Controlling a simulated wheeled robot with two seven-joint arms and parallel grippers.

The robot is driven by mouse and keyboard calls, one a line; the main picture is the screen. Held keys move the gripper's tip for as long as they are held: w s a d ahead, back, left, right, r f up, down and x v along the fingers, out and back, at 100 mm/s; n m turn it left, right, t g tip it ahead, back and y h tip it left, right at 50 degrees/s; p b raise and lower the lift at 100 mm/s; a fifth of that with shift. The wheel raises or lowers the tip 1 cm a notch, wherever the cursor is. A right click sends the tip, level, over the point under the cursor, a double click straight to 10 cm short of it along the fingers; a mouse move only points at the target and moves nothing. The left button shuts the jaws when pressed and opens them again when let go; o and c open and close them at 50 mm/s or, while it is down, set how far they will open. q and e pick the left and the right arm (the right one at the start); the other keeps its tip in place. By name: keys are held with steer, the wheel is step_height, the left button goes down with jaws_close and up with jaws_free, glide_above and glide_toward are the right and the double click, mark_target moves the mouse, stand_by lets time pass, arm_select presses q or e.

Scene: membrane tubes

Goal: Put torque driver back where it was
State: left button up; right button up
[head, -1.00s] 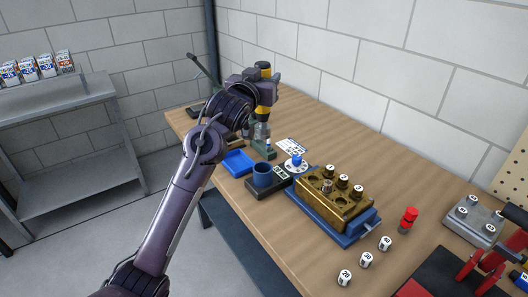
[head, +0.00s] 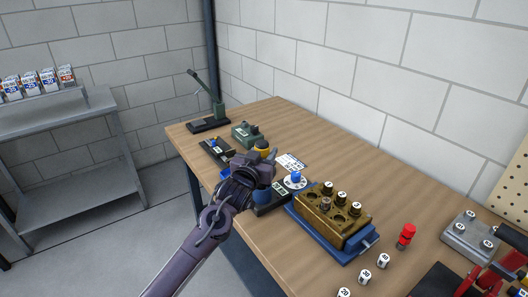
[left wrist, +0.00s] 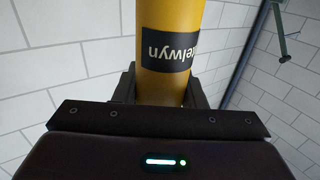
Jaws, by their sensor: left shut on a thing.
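The torque driver is a yellow cylinder with a black label, seen in the left wrist view (left wrist: 172,65), where it stands between the fingers. My left gripper (left wrist: 160,90) is shut on it. In the head view only the driver's yellow upper part (head: 262,148) shows above my left gripper (head: 264,154), low over the left half of the bench. The driver's lower end is hidden behind my gripper and arm, so I cannot tell whether it touches anything. The driver's resting place cannot be made out. My right gripper is not in view.
A brass block (head: 318,219) sits in a blue tray (head: 355,248). A press (head: 216,108) stands at the far end.

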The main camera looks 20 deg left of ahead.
arm_select(q)
steer(key=shift+f, duration=0.1)
steer(key=o, duration=1.2)
steer(key=shift+c, duration=0.2)
